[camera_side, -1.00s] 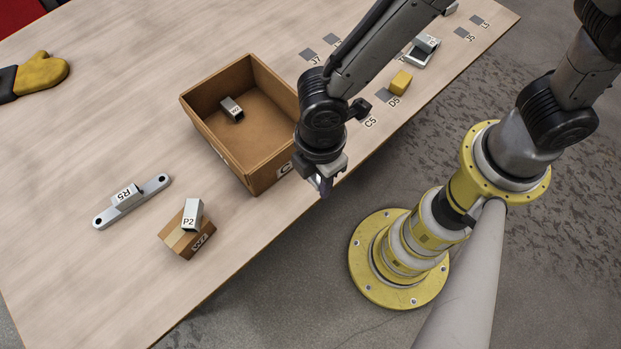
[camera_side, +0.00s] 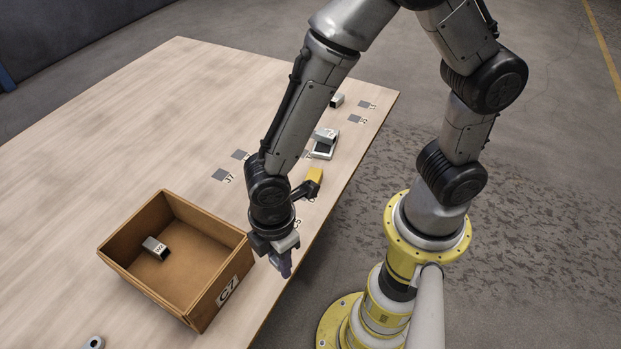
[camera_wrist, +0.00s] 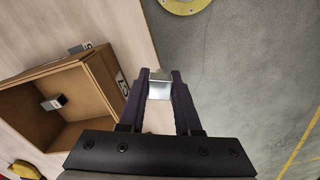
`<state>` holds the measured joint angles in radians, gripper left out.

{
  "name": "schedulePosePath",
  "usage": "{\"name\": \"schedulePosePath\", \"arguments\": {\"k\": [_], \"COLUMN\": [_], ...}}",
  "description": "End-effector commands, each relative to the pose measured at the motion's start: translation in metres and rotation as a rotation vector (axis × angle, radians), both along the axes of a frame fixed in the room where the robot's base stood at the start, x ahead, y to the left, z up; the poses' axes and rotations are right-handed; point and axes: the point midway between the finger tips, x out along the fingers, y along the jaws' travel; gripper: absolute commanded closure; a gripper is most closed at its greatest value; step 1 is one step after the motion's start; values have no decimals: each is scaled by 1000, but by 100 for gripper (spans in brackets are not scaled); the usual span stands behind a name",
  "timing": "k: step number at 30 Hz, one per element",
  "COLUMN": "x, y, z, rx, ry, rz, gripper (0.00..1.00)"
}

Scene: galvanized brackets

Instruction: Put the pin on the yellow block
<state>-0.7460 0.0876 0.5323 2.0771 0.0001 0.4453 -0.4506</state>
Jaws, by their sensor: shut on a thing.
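My gripper (camera_side: 283,268) is above the table's right edge, beside the box's right corner. In the wrist view my gripper (camera_wrist: 160,84) is shut on a short, shiny grey metal piece (camera_wrist: 160,90) between its fingertips. I cannot tell from its shape whether this piece is the pin. In the side view the fingers largely hide it. The yellow block is not in the wrist view.
An open cardboard box (camera_side: 135,245) marked C7 stands left of my gripper, with a grey bracket (camera_side: 155,248) inside. Grey brackets (camera_side: 325,143) and marked grey squares (camera_side: 222,175) lie farther back. The wrist view shows a yellow glove (camera_wrist: 25,169). The table's far left is clear.

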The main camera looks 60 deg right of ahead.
Motion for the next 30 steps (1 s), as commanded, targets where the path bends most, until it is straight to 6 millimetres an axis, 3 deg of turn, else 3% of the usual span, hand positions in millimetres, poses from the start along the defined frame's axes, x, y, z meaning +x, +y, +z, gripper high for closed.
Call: {"name": "schedulePosePath", "arguments": {"k": [1,6,15,24,30], "x": [5,14,5,-22,-31], "y": [-19,-77,-167,-236,-264], "z": [3,10,20,29,34], "rx": [1,2,1,0,1], "ry": [-2,-2,-2,-2,-2], "rz": [-68,-284,-653,-991,-1140], "gripper": [100,100,100,100,100]}}
